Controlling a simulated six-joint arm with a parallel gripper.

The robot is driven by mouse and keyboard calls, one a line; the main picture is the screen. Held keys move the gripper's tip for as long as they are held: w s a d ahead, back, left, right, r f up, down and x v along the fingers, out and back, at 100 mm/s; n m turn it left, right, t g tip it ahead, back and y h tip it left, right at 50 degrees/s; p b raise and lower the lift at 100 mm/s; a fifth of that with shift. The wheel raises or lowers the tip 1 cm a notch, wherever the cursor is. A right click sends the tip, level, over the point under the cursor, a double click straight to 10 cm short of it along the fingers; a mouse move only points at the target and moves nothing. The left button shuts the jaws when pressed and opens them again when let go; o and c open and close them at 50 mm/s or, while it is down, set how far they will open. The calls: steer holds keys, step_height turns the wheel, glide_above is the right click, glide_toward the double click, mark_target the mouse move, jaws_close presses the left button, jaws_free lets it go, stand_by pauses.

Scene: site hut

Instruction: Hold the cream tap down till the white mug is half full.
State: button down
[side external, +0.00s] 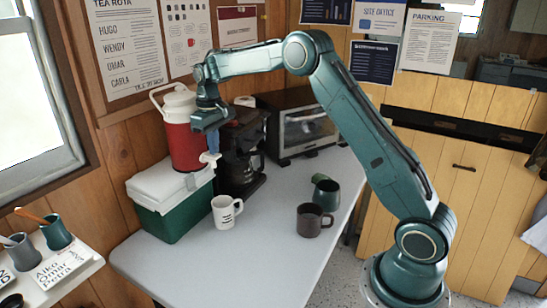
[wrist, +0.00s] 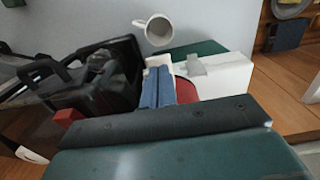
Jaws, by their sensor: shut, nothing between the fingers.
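The cream tap (side external: 209,160) sticks out low on the front of the red drinks cooler (side external: 183,137), which has a white lid. My gripper (side external: 213,148) is shut and empty, with its blue fingers pointing down right at the top of the tap; I cannot tell whether they touch or press it. In the wrist view the shut fingers (wrist: 158,85) cover most of the tap (wrist: 160,61). The white mug (side external: 226,212) stands upright on the table below the tap. It also shows in the wrist view (wrist: 157,30), but its fill level cannot be made out.
The cooler stands on a green cool box (side external: 165,214) with a white lid. A black coffee maker (side external: 240,158) is close beside my gripper, with a toaster oven (side external: 304,128) behind. A brown mug (side external: 311,220) and a green mug (side external: 327,194) stand to the right. The table front is clear.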

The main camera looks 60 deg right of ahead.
steer(key=shift+f, duration=0.55)
steer(key=shift+r, duration=0.1)
stand_by(3.2)
steer(key=shift+r, duration=2.45)
